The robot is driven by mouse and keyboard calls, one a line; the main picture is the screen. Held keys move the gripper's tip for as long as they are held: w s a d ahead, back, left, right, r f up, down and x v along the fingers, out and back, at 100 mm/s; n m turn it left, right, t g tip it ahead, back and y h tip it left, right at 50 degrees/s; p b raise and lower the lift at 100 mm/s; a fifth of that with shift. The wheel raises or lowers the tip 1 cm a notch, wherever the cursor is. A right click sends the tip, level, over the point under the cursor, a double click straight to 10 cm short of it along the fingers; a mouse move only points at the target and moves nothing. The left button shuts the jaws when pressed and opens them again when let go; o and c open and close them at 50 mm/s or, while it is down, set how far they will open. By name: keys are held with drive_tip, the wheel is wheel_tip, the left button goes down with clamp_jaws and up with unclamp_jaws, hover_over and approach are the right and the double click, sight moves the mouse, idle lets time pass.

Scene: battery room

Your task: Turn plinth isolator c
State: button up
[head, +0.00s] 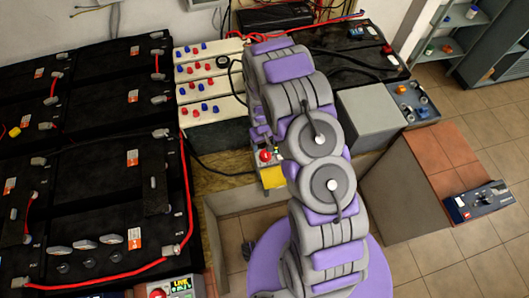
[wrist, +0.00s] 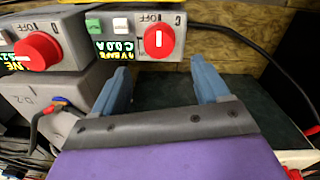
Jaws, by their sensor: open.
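The isolator marked C is a grey box in the wrist view. A small lit display (wrist: 113,51) and green and white buttons sit left of the knob. My gripper (wrist: 160,66) is open and empty, its two blue-grey fingers apart, below and to either side of the knob in the picture. I see no contact with the knob. In the head view my arm covers the gripper. A red knob (head: 265,155) shows beside the arm there.
A second box with a red knob (wrist: 36,51) stands left in the wrist view. A black cable (wrist: 235,35) runs at the right. The head view shows black batteries (head: 95,200) at the left, terminal strips (head: 208,85) behind and a plinth with a tiled top (head: 440,155) at the right.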

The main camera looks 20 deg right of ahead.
sight(265, 153)
wheel_tip(265, 153, down, 6)
drive_tip(key=shift+s+d+b, duration=0.1)
drive_tip(key=shift+s+b, duration=0.05)
drive_tip(key=shift+b, duration=0.35)
drive_tip(key=shift+f, duration=0.75)
drive_tip(key=shift+c, duration=0.4)
drive_tip(key=c, duration=1)
drive_tip(key=shift+o, duration=0.2)
